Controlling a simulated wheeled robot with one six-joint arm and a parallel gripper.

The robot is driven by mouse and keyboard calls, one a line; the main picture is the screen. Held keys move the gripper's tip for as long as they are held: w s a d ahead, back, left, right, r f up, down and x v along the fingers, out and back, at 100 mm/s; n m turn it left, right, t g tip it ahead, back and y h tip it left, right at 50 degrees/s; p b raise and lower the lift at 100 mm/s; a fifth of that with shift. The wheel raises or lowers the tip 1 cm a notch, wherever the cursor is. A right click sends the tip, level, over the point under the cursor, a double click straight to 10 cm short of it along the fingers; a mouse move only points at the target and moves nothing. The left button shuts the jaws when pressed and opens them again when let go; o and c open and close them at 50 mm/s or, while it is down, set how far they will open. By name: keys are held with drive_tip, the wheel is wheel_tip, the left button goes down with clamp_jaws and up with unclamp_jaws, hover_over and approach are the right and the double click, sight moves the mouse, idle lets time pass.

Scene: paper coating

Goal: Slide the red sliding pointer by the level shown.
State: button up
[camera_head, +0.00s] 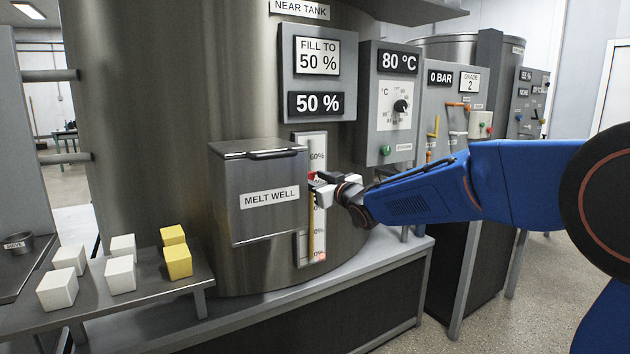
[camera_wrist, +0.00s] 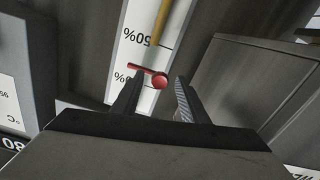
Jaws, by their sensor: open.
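The red sliding pointer (camera_wrist: 158,81) has a thin bar and a round knob in the wrist view. It lies on the white level gauge (camera_wrist: 129,55), whose print is upside down there. The yellow level column (camera_wrist: 158,24) ends near the 50% mark; the pointer sits beyond it, near another, partly hidden mark. My gripper (camera_wrist: 156,88) is open, a finger on each side of the knob with visible gaps. In the head view my gripper (camera_head: 322,186) is at the gauge (camera_head: 318,142), below its 60% mark, and hides most of the pointer (camera_head: 312,176).
The grey melt well box (camera_head: 250,221) juts out left of the gauge, close to my gripper. Above, a panel (camera_head: 318,77) reads "FILL TO 50 %" and 50 %. An 80 °C control box (camera_head: 386,146) stands right. White and yellow blocks (camera_head: 178,261) rest on a shelf at left.

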clamp_jaws()
wheel_tip(320, 180, down, 23)
drive_tip(key=shift+r, duration=0.2)
idle(0.3)
unclamp_jaws()
idle(0.3)
drive_tip(key=v, duration=1.7)
drive_tip(key=shift+s+d, duration=0.15)
